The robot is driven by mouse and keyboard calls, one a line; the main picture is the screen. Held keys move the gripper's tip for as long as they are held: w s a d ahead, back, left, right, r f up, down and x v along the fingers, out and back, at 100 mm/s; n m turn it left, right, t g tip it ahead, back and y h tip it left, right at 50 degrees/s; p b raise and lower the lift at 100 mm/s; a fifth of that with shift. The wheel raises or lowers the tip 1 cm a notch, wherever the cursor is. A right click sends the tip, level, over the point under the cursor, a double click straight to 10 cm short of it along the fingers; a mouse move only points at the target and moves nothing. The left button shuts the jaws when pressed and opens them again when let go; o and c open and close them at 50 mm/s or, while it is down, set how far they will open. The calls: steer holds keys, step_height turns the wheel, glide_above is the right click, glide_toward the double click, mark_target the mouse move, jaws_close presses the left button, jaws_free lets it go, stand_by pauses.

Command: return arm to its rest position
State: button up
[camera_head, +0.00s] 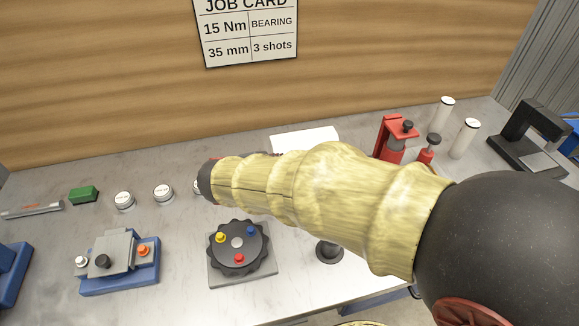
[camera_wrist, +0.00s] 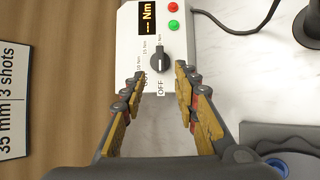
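My arm (camera_head: 330,195), in a pale yellow ribbed sleeve, reaches from the lower right over the bench toward its middle. Its far end hides my gripper in the head view. In the wrist view my gripper (camera_wrist: 160,74) is open, its two yellow-padded fingers apart with nothing held between them. A white control box (camera_wrist: 131,45) lies ahead of the fingers, with a display reading "Nm". Its black knob (camera_wrist: 160,60) shows in the gap between the fingertips; I cannot tell whether they touch the box.
A black dial with coloured knobs (camera_head: 238,248) and a blue-based fixture (camera_head: 120,262) stand at the front. A red press (camera_head: 393,140), white cylinders (camera_head: 464,138) and a black frame (camera_head: 530,135) stand right. A job card (camera_head: 247,32) hangs on the wooden wall behind.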

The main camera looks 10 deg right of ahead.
steer(key=shift+v, duration=0.9)
steer(key=s+d+f+m+g+y, duration=0.1)
steer(key=s+f+m+g+y, duration=0.15)
steer(key=s, duration=0.35)
steer(key=s+f+m+g+y, duration=0.1)
steer(key=s+f+m+g, duration=0.1)
steer(key=s+m, duration=0.35)
steer(key=s+d+r+m+t+y, duration=0.2)
steer(key=s+d+r+m, duration=0.4)
steer(key=s+r, duration=0.3)
steer(key=shift+s+d+m+y, duration=0.4)
steer(key=shift+s+m+y, duration=0.4)
steer(key=shift+s, duration=0.35)
steer(key=shift+t, duration=0.25)
